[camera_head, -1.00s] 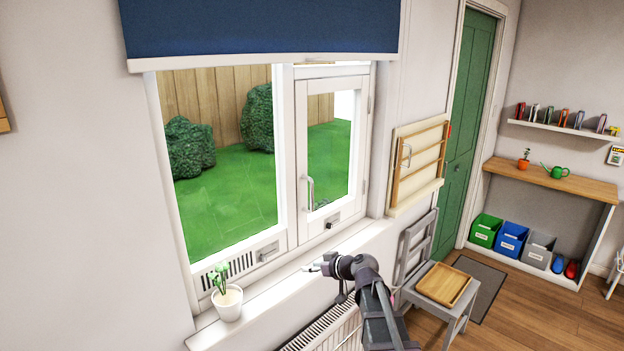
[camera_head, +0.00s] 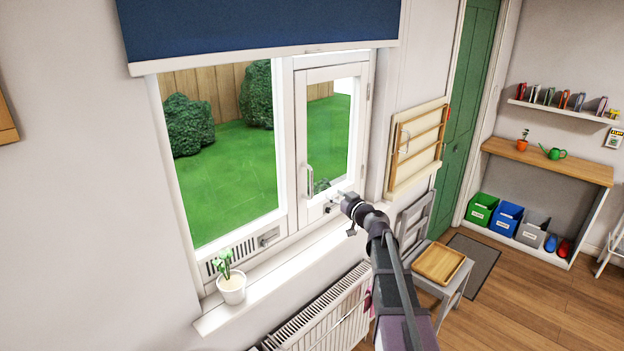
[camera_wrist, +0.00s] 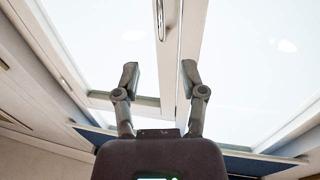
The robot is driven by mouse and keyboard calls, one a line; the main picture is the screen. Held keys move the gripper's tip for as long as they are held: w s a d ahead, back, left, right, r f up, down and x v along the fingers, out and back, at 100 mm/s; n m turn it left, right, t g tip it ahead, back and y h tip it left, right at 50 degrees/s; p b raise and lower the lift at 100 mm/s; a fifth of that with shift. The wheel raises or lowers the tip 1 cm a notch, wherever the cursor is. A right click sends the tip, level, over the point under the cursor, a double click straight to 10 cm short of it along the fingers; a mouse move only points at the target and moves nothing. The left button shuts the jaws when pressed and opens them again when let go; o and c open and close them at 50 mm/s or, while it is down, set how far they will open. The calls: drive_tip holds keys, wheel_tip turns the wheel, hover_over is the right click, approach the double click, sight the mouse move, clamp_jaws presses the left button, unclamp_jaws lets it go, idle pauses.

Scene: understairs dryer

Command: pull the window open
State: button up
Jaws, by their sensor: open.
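The window's right pane is a white hinged casement (camera_head: 330,125); it looks closed or nearly so. A pale upright bar handle (camera_head: 309,181) is on its left side, with hinges along its right edge.
A sill (camera_head: 285,268) with a white potted plant (camera_head: 231,287) runs under the window, above a radiator (camera_head: 320,315). A blue blind (camera_head: 260,25) hangs above.

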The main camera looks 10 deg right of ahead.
sight(312, 179)
drive_tip(key=shift+w, duration=0.15)
drive_tip(key=x, duration=1.3)
drive_tip(key=shift+w+a, duration=0.15)
drive_tip(key=shift+w, duration=0.1)
clamp_jaws()
drive_tip(key=shift+s, duration=0.15)
